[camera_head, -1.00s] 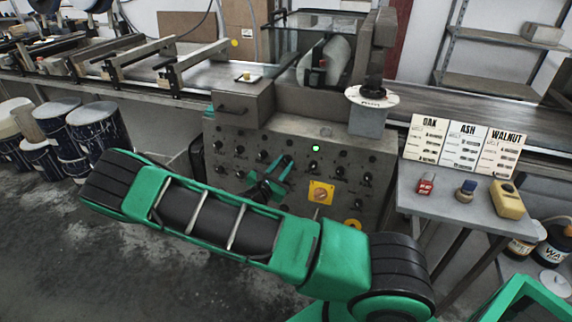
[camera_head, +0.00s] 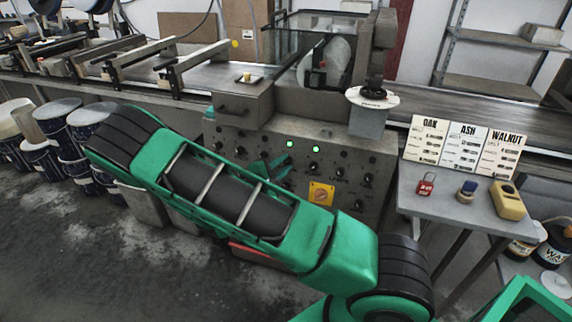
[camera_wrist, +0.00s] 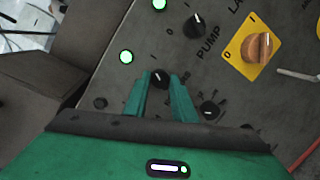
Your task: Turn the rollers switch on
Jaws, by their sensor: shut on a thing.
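The grey control panel (camera_head: 375,165) bears several black rotary knobs. My gripper (camera_wrist: 161,82) is shut on a black knob (camera_wrist: 161,77), with one green finger on each side. The label under this knob is hidden, so I cannot read its name. A green lamp (camera_wrist: 126,57) beside it is lit. The PUMP knob (camera_wrist: 195,25) stands next to it, with another lit green lamp (camera_wrist: 159,4). In the head view my gripper (camera_head: 275,165) is at the panel, partly hidden by my arm.
An orange rotary switch on a yellow plate (camera_wrist: 258,47) is close to my gripper. A table (camera_head: 430,198) with a red padlock-like item (camera_head: 426,184) and a yellow device (camera_head: 507,200) stands right of the panel. Paint buckets (camera_head: 90,125) stand at the left.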

